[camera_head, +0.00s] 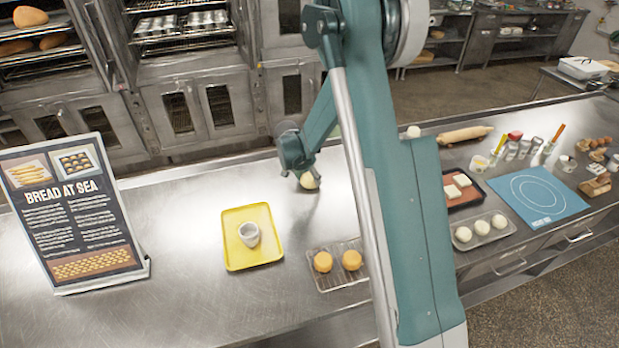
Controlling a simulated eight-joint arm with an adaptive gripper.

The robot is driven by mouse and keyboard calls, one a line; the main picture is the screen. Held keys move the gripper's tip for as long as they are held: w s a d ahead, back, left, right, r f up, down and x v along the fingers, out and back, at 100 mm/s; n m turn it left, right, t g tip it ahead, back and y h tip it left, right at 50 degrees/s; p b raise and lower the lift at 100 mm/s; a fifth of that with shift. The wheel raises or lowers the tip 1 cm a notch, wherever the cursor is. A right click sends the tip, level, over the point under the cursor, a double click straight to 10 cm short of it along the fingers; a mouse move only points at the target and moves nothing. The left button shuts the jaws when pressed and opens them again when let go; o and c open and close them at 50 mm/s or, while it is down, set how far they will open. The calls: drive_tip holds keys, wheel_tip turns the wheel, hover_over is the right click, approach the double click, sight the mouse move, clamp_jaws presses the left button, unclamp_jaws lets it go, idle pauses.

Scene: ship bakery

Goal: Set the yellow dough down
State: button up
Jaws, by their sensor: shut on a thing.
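My gripper (305,172) is shut on the yellow dough (309,182), a small pale yellowish ball. It is low over the steel counter, behind and to the right of the yellow tray (234,262). I cannot tell whether the dough touches the counter. The arm hides part of the gripper and the fingertips are too small to make out clearly.
A white cup (249,234) stands on the yellow tray. A wire rack (325,284) with two orange buns is in front. A "Bread at Sea" sign (75,215) stands at left. A blue mat (533,195) lies at right. The counter around the gripper is clear.

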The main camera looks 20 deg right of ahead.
drive_tip(key=shift+f, duration=0.2)
drive_tip(key=o, duration=1)
drive_tip(key=shift+r, duration=0.2)
drive_tip(key=shift+b+v, duration=0.35)
drive_tip(key=shift+v, duration=5.65)
drive_tip(key=shift+a, duration=0.1)
drive_tip(key=shift+s, duration=0.1)
